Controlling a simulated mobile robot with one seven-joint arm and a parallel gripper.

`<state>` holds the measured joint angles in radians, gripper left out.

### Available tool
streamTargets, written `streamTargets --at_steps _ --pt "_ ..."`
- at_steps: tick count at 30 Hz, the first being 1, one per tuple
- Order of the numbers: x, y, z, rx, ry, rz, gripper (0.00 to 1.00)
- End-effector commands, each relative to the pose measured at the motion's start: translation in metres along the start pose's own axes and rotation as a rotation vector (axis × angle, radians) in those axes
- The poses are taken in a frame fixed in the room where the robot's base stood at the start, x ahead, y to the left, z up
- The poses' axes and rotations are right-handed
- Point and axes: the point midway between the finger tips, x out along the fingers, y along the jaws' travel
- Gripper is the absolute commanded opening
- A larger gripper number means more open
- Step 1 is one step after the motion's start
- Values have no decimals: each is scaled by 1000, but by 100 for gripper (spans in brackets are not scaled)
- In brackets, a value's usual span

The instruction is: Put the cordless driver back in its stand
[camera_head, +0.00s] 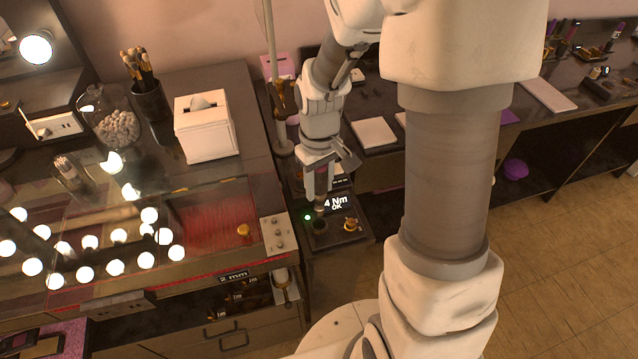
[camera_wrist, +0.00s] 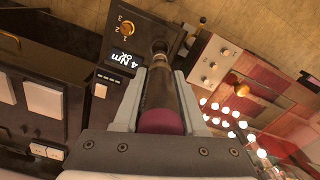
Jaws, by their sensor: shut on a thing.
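The cordless driver (camera_wrist: 158,92) has a dark body and a maroon end. My gripper (camera_wrist: 160,88) is shut on it, one finger on each side. In the head view my gripper (camera_head: 318,190) points down over a black unit (camera_head: 345,238), with the driver (camera_head: 320,200) mostly hidden between the fingers. The unit has a lit display (camera_head: 336,203) reading "4 Nm OK", a green light, a brass knob (camera_head: 350,224) and a dark round opening (camera_head: 320,228). The driver's far end is close to this opening; I cannot tell whether it touches. I cannot tell for sure which thing is the stand.
A counter with a glass top and many lit bulbs (camera_head: 150,215) stands to the left, with a switch panel (camera_head: 275,235) at its edge. A white tissue box (camera_head: 205,128) and a thin pole (camera_head: 271,70) stand behind. A dark desk runs to the right.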

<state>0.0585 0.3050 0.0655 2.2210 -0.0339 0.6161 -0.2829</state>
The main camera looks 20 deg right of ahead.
Motion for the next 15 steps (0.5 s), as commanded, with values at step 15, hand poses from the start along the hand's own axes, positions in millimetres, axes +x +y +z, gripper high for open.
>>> streamTargets --at_steps 15 --pt "36 0 0 0 1 0 0"
